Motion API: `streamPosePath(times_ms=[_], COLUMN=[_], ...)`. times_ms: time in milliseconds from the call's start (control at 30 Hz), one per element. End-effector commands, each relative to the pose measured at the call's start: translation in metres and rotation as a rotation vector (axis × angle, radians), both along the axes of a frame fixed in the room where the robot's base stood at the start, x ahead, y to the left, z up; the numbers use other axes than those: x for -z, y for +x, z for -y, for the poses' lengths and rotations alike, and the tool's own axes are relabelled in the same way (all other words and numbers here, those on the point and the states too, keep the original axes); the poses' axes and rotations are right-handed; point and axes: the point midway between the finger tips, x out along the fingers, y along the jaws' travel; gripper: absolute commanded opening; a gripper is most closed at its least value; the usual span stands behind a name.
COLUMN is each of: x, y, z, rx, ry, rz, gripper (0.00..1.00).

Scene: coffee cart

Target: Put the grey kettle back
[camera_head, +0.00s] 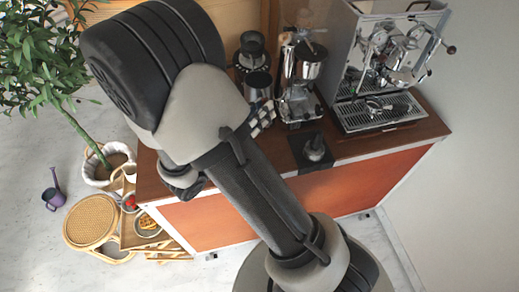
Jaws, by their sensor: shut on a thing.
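My gripper (263,119) shows only in part, at the edge of my own arm, over the back of the wooden cart top (345,148). Its light and dark finger parts lie just below a grey metal vessel (258,86), which looks like the grey kettle. The gripper is shut on it. The vessel appears upright. My arm hides its lower part and much of the gripper, so I cannot tell whether its base touches the cart top.
A dark canister (252,48) is behind the vessel. A tamper (315,147) sits on a black mat. A potted plant (95,165) and rattan stool (92,222) are at left.

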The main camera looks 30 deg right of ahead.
Motion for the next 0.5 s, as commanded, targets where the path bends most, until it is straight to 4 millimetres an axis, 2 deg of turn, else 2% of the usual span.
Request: streamPosePath(times_ms=[33, 300, 500], x=[0.016, 0.089, 0.130], y=[0.000, 0.000, 0.000], z=[0.000, 0.000, -0.001], rx=[0.001, -0.003, -0.003], ry=[-0.003, -0.004, -0.003], rz=[-0.006, -0.005, -0.002], gripper=[0.00, 0.00, 0.00])
